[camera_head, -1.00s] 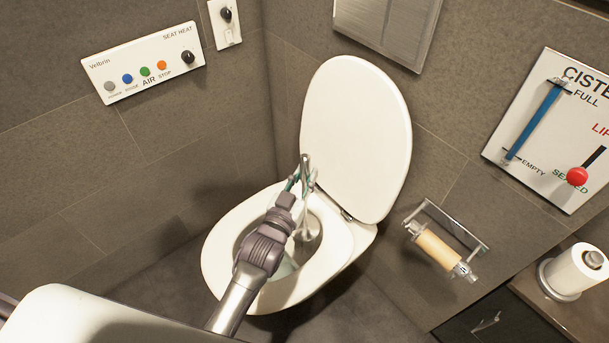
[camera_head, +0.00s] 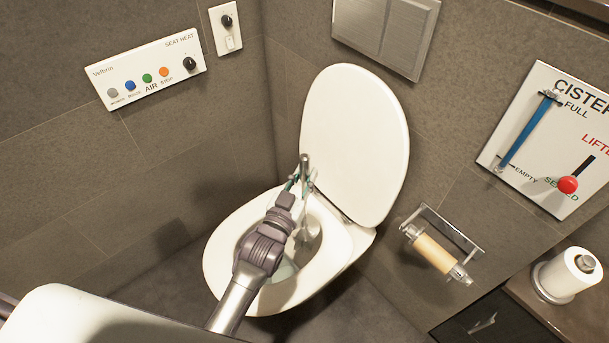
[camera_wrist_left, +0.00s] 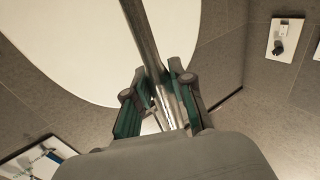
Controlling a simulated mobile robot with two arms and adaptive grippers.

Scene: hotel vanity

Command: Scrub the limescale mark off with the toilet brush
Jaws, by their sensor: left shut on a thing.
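My left gripper (camera_head: 300,184) is over the toilet bowl (camera_head: 228,235), shut on the toilet brush. The brush's metal handle (camera_head: 305,160) sticks up above the fingers, and its lower part reaches down into the bowl. In the left wrist view the handle (camera_wrist_left: 145,38) runs between the two green-padded fingers (camera_wrist_left: 160,100). The brush head is mostly hidden by my arm and gripper. I cannot make out the limescale mark, nor whether the brush touches the bowl wall. My right gripper does not show.
The raised toilet lid (camera_head: 357,140) stands just behind the gripper. A paper holder (camera_head: 440,250) is on the right wall, and a spare roll (camera_head: 568,275) stands on the counter (camera_head: 585,315). Control panels (camera_head: 150,70) and a cistern panel (camera_head: 550,140) are on the walls.

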